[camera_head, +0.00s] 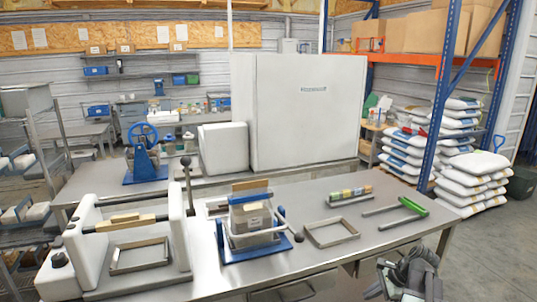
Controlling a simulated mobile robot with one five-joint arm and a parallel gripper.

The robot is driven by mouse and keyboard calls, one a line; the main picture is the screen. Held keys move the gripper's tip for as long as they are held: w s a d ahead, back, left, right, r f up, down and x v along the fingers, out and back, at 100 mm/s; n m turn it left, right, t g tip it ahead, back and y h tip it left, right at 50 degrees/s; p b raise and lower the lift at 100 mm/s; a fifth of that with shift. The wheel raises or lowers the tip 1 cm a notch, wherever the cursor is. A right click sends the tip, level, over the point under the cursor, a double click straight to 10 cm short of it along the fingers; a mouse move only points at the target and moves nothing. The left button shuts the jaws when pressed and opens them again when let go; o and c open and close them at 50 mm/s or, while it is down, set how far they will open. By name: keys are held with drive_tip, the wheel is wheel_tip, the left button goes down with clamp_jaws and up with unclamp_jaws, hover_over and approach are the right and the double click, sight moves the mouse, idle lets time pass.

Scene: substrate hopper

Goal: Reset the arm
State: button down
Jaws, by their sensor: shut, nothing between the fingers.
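My arm is at the bottom right of the head view, folded low in front of the table's front edge. My gripper (420,262) is part of this dark grey cluster, shut and empty. It is apart from the things on the table. The lower part of the arm is cut off by the frame's bottom edge.
The metal worktable (345,240) holds a white press-like machine (180,235), a blue-based fixture with a box (250,218), a metal frame (331,232) and a green-handled tool (412,206). A blue rack post (443,90) and stacked white sacks (470,180) stand at right.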

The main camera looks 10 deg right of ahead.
drive_tip(key=a+r+n+g+h+p, duration=0.1)
drive_tip(key=a+n+g+p, duration=0.1)
drive_tip(key=a+n, duration=0.8)
drive_tip(key=w+a+r+n+g+h+p, duration=0.1)
drive_tip(key=a+n, duration=0.9)
drive_tip(key=a, duration=1.3)
drive_tip(key=r+g+h+p, duration=0.1)
drive_tip(key=p, duration=0.1)
drive_tip(key=shift+w+r+g+h+p, duration=0.2)
drive_tip(key=shift+r+g+h+p, duration=0.1)
drive_tip(key=shift+g, duration=0.1)
